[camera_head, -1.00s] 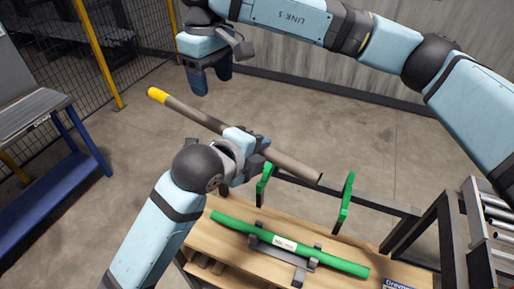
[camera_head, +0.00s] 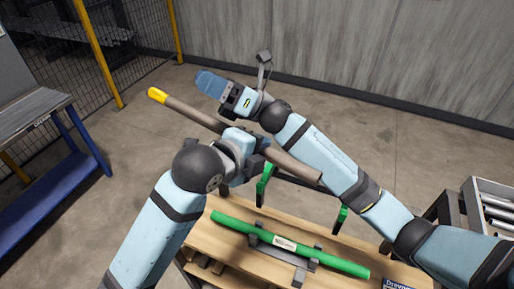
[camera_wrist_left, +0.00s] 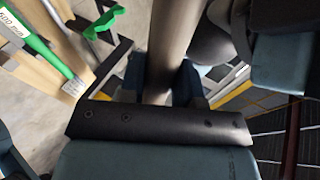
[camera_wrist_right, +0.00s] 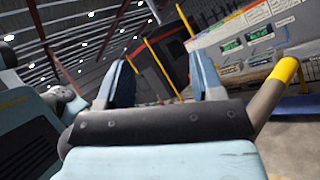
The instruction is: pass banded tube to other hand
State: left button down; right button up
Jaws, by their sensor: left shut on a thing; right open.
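The banded tube (camera_head: 193,114) is a long grey-brown tube with a yellow band at its upper-left end. It is held in the air, slanting down to the right. My left gripper (camera_head: 247,145) is shut on it around its middle; the left wrist view shows the tube (camera_wrist_left: 170,45) running between the fingers (camera_wrist_left: 163,82). My right gripper (camera_head: 212,86) is open and empty, just above the tube's yellow-end half in the head view. In the right wrist view, the yellow band (camera_wrist_right: 285,70) lies to the right, outside the open fingers (camera_wrist_right: 163,80).
A green tube (camera_head: 235,228) with a white label rests on a dark holder on the wooden bench (camera_head: 215,248). Green holders (camera_head: 263,187) stand at the bench's far side. A blue-framed table (camera_head: 45,175) is at left, a roller rack (camera_head: 492,205) at right. Open floor lies behind.

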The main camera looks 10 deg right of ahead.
jog(key=s+d+f+m+t+h, duration=0.1)
jog(key=d+f+m+t+h, duration=0.5)
jog(key=f+m, duration=0.55)
jog(key=s+d+f+m+t+h, duration=0.1)
jog(key=d+f+m+t+h, duration=0.5)
jog(key=m, duration=0.9)
jog(key=s+d+f+m+g+h, duration=0.1)
jog(key=s+f+m+g+h, duration=0.1)
jog(key=s+f+m, duration=0.3)
jog(key=s+d+f+m+g+h, duration=0.2)
jog(key=s+f+m+h, duration=0.2)
jog(key=s+f, duration=0.7)
jog(key=s+d+f+m+g+h, duration=0.1)
jog(key=s+f+m+g+h, duration=0.1)
jog(key=s+f+m, duration=0.5)
jog(key=shift+s+d+f+m+h, duration=0.15)
jog(key=shift+s+f, duration=0.1)
jog(key=shift+f, duration=0.5)
jog(key=shift+s+d+f+h, duration=0.1)
jog(key=shift+s+f, duration=0.15)
jog(key=shift+f, duration=0.5)
jog(key=shift+s+d+f+m+h, duration=0.15)
jog(key=shift+s+f, duration=0.1)
jog(key=shift+f, duration=0.5)
